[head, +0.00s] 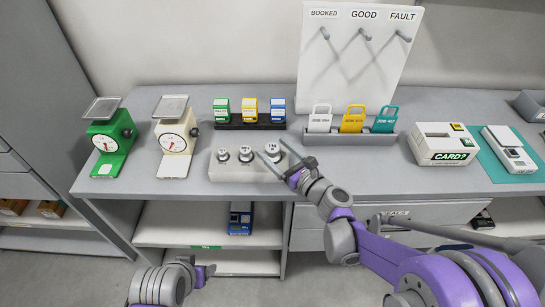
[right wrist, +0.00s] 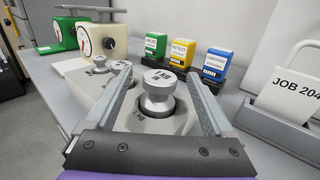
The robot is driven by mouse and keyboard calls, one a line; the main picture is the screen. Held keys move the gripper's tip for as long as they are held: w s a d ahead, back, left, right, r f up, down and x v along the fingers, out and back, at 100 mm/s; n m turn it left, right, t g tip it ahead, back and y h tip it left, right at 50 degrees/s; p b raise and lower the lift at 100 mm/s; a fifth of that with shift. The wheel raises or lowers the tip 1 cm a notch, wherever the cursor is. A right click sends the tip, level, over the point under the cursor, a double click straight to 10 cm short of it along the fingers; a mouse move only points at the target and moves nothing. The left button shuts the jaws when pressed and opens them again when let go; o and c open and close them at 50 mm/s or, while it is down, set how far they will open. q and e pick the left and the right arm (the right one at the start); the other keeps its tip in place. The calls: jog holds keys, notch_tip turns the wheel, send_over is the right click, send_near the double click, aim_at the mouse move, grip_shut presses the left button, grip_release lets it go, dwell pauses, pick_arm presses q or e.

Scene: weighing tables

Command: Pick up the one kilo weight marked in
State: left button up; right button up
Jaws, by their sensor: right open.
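A grey block (head: 238,174) on the table holds three silver knobbed weights. The rightmost and largest weight (head: 273,148) is the one kilo; its marked top shows in the right wrist view (right wrist: 158,84), upright in its socket. My right gripper (head: 271,160) is open, with one finger on each side of this weight, not closed on it. In the right wrist view its fingers (right wrist: 160,92) flank the knob with gaps. The other two weights (head: 246,154) (head: 223,155) sit to the left. My left gripper (head: 204,271) is low at the bottom, partly seen; its jaw state is unclear.
A green scale (head: 112,140) and a cream scale (head: 176,140) stand left. Behind the block is a dark rack with green, yellow and blue boxes (head: 249,109). A grey holder with job tags (head: 350,139) stands right of it, near the right gripper. A CARD? box (head: 442,143) is farther right.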

grip_shut()
dwell(0.3)
jog(key=shift+r, duration=0.15)
